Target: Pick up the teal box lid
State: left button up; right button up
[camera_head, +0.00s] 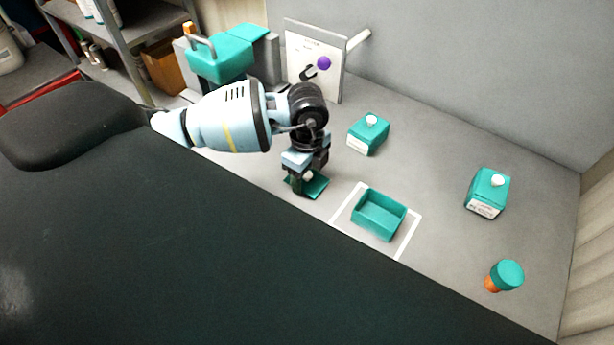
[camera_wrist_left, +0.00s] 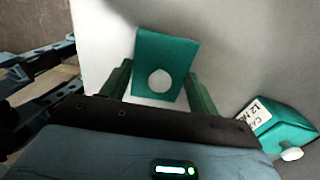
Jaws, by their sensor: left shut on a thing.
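The teal box lid (camera_head: 318,189), a flat square plate with a round white knob, is at my left gripper (camera_head: 306,182), low over or on the grey worktop. In the left wrist view the lid (camera_wrist_left: 165,55) lies between and just beyond the green fingers of my left gripper (camera_wrist_left: 160,85). The gripper is shut on the lid; the exact contact at the knob is hard to see. I cannot tell whether the lid touches the worktop. An open, empty teal box (camera_head: 365,224) stands to the right. My right gripper is not in view.
The open box stands inside a white outline. Two labelled teal boxes with white knobs stand behind (camera_head: 367,138) and at right (camera_head: 488,193). An orange and teal item (camera_head: 507,272) is at front right.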

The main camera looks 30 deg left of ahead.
pick_arm(q)
jog(key=shift+r, duration=0.1)
jog(key=shift+r, duration=0.5)
notch_tip(320, 180, up, 2)
jog(key=shift+r, duration=0.1)
jog(key=s+d+r, duration=0.1)
jog(key=s+d, duration=0.1)
jog(key=s, duration=1.3)
jog(key=shift+s+d+r, duration=0.2)
jog(key=shift+s+r, duration=0.1)
jog(key=shift+s, duration=0.1)
